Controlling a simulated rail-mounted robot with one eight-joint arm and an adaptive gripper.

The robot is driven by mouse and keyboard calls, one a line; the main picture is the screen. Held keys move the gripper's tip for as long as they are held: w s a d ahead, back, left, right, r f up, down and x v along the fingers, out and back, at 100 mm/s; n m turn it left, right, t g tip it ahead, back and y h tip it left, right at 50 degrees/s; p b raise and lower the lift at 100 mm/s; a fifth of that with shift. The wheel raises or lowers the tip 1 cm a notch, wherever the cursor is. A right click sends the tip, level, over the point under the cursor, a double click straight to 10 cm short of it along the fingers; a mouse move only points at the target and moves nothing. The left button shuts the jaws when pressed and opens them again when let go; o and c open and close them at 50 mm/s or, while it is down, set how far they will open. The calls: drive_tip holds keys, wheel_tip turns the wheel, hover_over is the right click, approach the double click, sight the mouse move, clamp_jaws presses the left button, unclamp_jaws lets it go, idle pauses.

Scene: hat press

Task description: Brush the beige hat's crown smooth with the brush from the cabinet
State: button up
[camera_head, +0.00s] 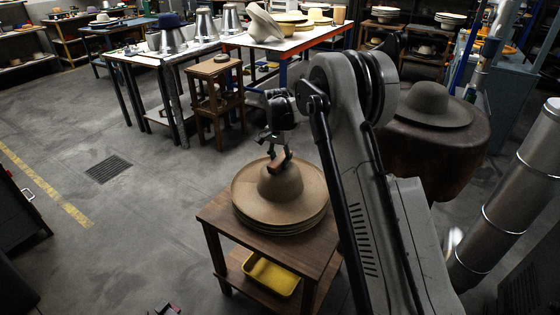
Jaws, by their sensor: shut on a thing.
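The beige hat (258,196) lies on top of a stack of wide-brimmed hats on a small wooden table (212,214). Its rounded crown points up. My gripper (278,155) is directly over the crown, pointing down. It is shut on a small brown wooden brush (278,163), which is at the top of the crown. The brush appears to touch the crown, but its underside is hidden, so contact is not certain. My arm comes in from the right and hides part of the table's right side.
A yellow tray (270,277) sits on the table's lower shelf. A grey-brown hat (434,100) rests on a round brown stand (450,158) at right. A wooden stool (217,98) and workbenches with metal cones stand behind.

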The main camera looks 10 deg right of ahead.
drive_tip(key=shift+f, duration=0.25)
drive_tip(key=shift+a, duration=0.1)
idle(0.3)
drive_tip(key=shift+s+a+b, duration=0.4)
drive_tip(key=shift+s+a, duration=0.3)
drive_tip(key=shift+s, duration=0.1)
drive_tip(key=shift+w+d, duration=0.1)
drive_tip(key=shift+w+d, duration=1.45)
drive_tip(key=shift+w, duration=0.05)
drive_tip(key=shift+s+a+b, duration=0.1)
drive_tip(key=shift+b, duration=0.2)
